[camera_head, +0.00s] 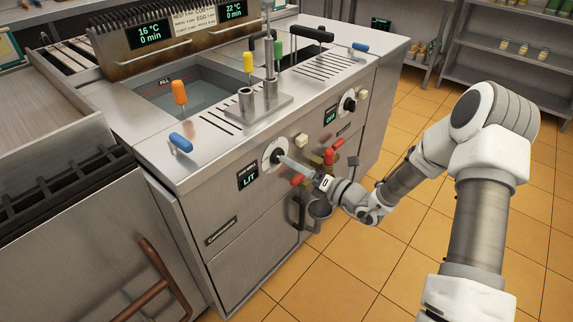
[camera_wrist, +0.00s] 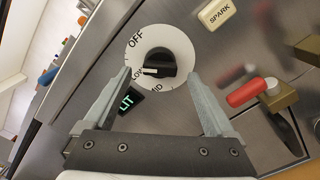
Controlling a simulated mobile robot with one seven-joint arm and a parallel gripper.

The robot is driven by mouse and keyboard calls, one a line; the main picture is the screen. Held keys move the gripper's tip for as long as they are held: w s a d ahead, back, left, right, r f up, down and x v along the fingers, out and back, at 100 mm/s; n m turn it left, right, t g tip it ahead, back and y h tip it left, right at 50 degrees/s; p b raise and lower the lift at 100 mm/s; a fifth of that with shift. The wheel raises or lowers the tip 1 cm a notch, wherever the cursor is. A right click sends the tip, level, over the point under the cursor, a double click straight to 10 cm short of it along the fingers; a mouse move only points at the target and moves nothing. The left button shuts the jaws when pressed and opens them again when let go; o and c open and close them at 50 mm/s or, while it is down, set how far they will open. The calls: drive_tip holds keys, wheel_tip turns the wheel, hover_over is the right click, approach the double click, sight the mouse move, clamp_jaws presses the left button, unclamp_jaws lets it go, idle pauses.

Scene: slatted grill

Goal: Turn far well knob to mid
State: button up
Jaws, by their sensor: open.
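In the wrist view a black knob (camera_wrist: 165,65) sits on a white dial (camera_wrist: 180,40) marked OFF, LOW and MID. Its white pointer mark faces LOW. My gripper (camera_wrist: 159,80) is open, with one finger on each side of the knob's lower part; I cannot tell whether they touch it. In the head view my gripper (camera_head: 284,162) is at the white dial (camera_head: 268,150) on the front panel, beside a display (camera_head: 248,177) reading LIT. A second black knob (camera_head: 349,104) stands farther along the panel, beside a display (camera_head: 330,116) reading OFF.
A red-handled valve (camera_wrist: 248,92) and a cream SPARK button (camera_wrist: 216,13) are right of the dial in the wrist view. Blue, orange, yellow and green levers stand on the counter. The tiled floor is clear.

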drive_tip(key=x, duration=0.3)
drive_tip(key=shift+w+a, duration=0.1)
drive_tip(key=c, duration=1.4)
